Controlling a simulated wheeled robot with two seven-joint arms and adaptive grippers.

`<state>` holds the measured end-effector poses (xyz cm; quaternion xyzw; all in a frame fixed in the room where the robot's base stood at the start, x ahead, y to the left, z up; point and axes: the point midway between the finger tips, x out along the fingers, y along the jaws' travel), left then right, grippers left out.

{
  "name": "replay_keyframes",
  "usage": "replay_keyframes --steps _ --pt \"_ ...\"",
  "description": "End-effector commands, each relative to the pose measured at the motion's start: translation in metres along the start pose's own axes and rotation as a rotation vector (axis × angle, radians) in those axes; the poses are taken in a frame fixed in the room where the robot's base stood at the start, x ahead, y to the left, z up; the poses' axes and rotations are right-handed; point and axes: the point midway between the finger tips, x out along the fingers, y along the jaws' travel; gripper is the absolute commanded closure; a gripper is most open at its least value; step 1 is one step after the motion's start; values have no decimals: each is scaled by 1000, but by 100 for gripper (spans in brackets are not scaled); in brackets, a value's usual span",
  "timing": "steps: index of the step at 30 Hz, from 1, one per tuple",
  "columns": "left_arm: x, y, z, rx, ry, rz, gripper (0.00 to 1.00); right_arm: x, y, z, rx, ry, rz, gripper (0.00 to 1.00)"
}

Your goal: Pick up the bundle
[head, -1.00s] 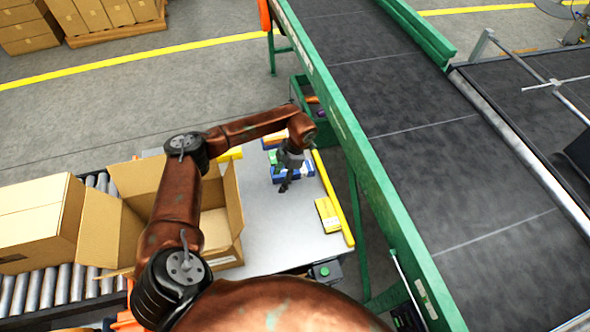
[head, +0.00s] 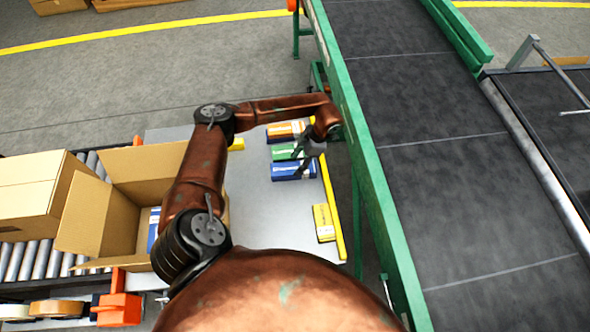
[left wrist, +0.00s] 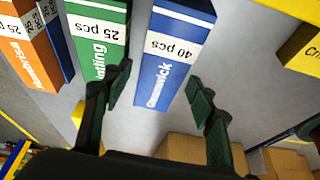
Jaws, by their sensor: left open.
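Several printed bundles lie on the grey table (head: 250,220): an orange-and-white one (head: 284,130), a green one (head: 283,152), a blue one (head: 293,171) and a yellow one (head: 323,222). Which one the task means cannot be told. My left gripper (head: 306,152) is open and empty above the table, by the green and blue bundles. In the left wrist view, the blue bundle (left wrist: 172,60) lies ahead of the spread fingers (left wrist: 160,88), with the green bundle (left wrist: 97,45) beyond the left finger and the orange bundle (left wrist: 28,62) farther left. My right gripper is not in view.
An open carton (head: 95,215) with something blue inside stands on the roller conveyor (head: 35,262), beside a closed carton (head: 28,190). A yellow rail (head: 333,205) edges the table. The green-framed belt conveyor (head: 420,180) runs close along its right.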

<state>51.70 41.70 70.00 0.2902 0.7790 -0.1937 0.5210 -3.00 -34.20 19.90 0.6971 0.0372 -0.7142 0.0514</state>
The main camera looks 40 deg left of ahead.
Motion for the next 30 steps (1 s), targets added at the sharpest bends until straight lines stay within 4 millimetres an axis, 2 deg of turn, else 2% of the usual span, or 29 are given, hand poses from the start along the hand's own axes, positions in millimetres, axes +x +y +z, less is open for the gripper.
replay_keyframes --steps 3,7,12,15,30 --pt "20 -4 0 1 4 -4 48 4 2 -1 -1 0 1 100" --pt "38 -4 1 1 3 -3 48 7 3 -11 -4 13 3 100" --pt "41 -3 2 3 1 -1 48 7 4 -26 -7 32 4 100" --pt "41 -3 3 3 1 -1 48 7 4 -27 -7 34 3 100" --pt "41 -3 3 4 1 0 82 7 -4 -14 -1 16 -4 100"
